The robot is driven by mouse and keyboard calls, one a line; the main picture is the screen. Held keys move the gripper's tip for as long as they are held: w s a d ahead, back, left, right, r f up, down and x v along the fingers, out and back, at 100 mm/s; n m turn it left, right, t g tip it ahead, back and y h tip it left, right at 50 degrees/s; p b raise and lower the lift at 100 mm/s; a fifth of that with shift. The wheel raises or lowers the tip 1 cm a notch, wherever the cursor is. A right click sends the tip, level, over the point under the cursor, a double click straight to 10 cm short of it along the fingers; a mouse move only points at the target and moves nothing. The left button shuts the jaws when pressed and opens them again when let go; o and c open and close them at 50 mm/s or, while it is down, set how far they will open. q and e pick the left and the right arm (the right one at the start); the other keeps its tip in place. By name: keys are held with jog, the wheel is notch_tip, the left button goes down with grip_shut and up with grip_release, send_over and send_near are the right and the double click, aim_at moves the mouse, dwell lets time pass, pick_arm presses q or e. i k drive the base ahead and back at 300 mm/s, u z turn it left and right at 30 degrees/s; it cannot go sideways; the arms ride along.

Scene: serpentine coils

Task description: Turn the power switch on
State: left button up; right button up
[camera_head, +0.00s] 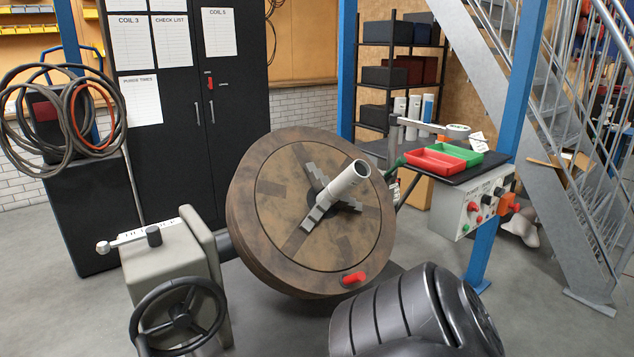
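A light grey control box (478,206) hangs under the tray shelf at the right, beside a blue post. Its front has small print too small to read surely, red buttons (472,206), a green button (466,227) and a black knob (487,198). An orange-red switch-like part (509,204) sticks out at its right end. I cannot tell for certain which of these is the power switch, or its setting.
A large round brown disc (270,215) with a grey-white tube at its hub stands mid-view, a red handle (354,278) low on it. A grey machine housing with a black handwheel (180,317) is at left. Red (432,162) and green trays lie above the control box. Stairs rise at right.

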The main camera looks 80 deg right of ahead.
aim_at(473, 206)
jog(key=z, duration=3.45)
jog(key=k, duration=0.65)
jog(key=z, duration=0.75)
jog(key=i, duration=1.55)
jog(key=u, duration=0.45)
jog(key=i, duration=1.3)
jog(key=u, duration=1.1)
